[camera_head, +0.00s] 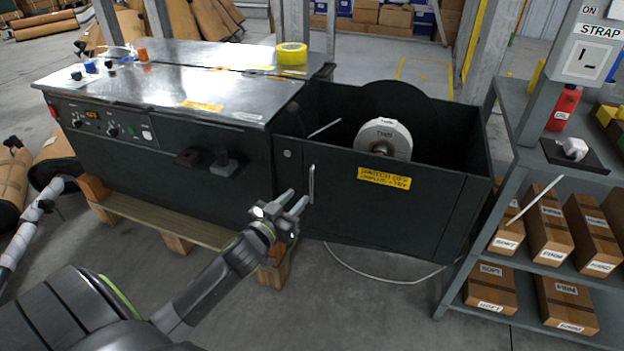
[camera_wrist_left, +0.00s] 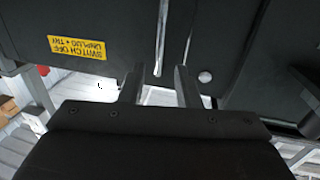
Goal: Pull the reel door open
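The reel door (camera_head: 345,215) is the dark front panel of the box on the machine's right side, with a yellow warning label (camera_head: 384,178). It looks shut. A slim silver vertical handle (camera_head: 311,184) sits near its left edge. The handle also shows in the left wrist view (camera_wrist_left: 162,40), upright and ahead of the fingertips, between their lines. My left gripper (camera_head: 298,203) is open and empty, just left of and below the handle in the head view. Contact with the handle is not seen. My right gripper is not in view.
A strap reel (camera_head: 384,139) sits inside the open-topped box. A shelf (camera_head: 510,125) with brown cartons stands close on the right. A pale cable (camera_head: 375,279) loops on the floor below the door; floor in front is otherwise clear.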

